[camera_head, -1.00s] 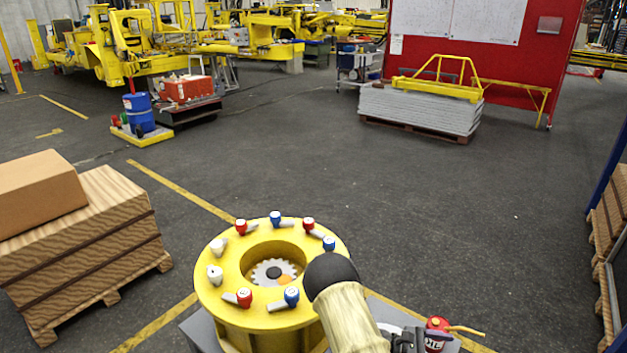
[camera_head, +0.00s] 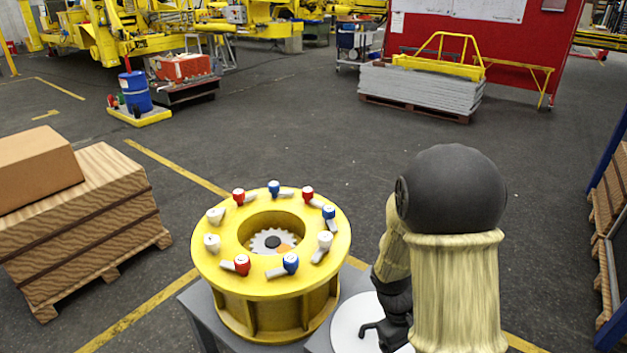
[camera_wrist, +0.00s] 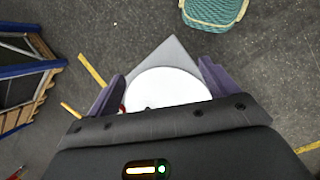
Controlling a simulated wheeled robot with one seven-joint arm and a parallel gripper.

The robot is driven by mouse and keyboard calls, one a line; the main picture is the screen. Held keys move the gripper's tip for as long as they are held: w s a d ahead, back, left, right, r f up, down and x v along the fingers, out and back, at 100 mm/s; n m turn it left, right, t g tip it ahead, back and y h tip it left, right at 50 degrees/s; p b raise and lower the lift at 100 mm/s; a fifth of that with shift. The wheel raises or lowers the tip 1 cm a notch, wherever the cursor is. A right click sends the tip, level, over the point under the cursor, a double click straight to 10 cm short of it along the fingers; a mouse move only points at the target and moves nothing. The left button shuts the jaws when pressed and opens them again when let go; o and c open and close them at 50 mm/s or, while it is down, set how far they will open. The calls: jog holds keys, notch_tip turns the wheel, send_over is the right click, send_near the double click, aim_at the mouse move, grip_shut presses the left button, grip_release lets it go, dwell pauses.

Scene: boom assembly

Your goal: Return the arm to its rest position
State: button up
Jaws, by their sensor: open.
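My arm (camera_head: 455,280), with a black rounded joint and a pale ribbed sleeve, rises at the right of the head view, beside the yellow flanged drum (camera_head: 215,265). In the wrist view my gripper (camera_wrist: 160,80) is open, its two purple fingers wide apart with nothing held between them. Beyond the fingers lies a white round plate (camera_wrist: 170,86) on a grey surface. The plate also shows in the head view (camera_head: 346,320), partly hidden by my arm. My fingertips are not clearly visible in the head view.
Red, blue and white capped pieces (camera_head: 242,264) ring the drum's top, around a grey gear (camera_head: 266,240). A wooden crate (camera_head: 90,225) with a box (camera_head: 35,165) stands at left. A teal woven seat (camera_wrist: 213,10) is near the wrist view's top. Floor behind the drum is clear.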

jog(key=s+a+r+m+t+y+b, duration=0.2)
jog(key=a+r+m+t+y+b, duration=0.1)
jog(key=a+r+m+t, duration=0.1)
jog(key=shift+a+r+m+t+y, duration=0.3)
jog(key=shift+a+r+m+t, duration=0.15)
jog(key=shift+a+t, duration=0.3)
dwell(0.7)
